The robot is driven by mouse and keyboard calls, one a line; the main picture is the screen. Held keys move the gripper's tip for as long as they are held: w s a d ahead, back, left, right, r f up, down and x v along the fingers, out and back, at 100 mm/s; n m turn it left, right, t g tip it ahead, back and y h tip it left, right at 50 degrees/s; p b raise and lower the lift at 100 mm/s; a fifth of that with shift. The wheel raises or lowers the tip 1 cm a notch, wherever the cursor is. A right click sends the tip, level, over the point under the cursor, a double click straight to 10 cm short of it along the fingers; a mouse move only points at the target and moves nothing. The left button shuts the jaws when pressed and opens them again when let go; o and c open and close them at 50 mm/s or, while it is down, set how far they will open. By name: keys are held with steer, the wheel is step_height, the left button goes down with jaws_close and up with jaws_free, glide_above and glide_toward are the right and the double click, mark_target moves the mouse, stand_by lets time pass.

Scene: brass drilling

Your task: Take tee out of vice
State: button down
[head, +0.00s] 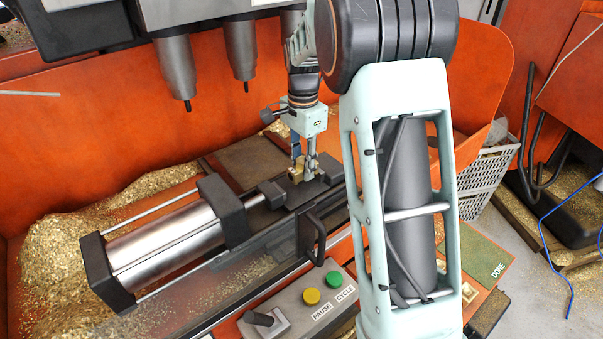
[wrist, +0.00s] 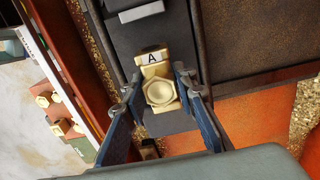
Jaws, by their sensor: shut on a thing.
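The brass tee (wrist: 160,92) sits between the fingers of my gripper (wrist: 157,84) in the wrist view, its hexagonal end facing the camera and a white "A" label beside it. In the head view, my gripper (head: 304,163) points down at the vice, shut on the tee (head: 296,175), which is partly hidden by the fingers. The vice has a dark jaw (head: 270,192) just left of the tee, driven by a silver cylinder (head: 165,246). I cannot tell whether the jaw touches the tee.
Two spindles (head: 240,50) hang at the upper left. A black handle (head: 314,238) and a control panel (head: 292,316) with buttons stand in front. A "DONE" area (head: 497,270) lies at the right, partly behind my arm. Brass chips (head: 65,245) heap at the left.

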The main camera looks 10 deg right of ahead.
steer(key=shift+r+p, duration=1.45)
steer(key=shift+r, duration=0.8)
steer(key=shift+f, duration=0.1)
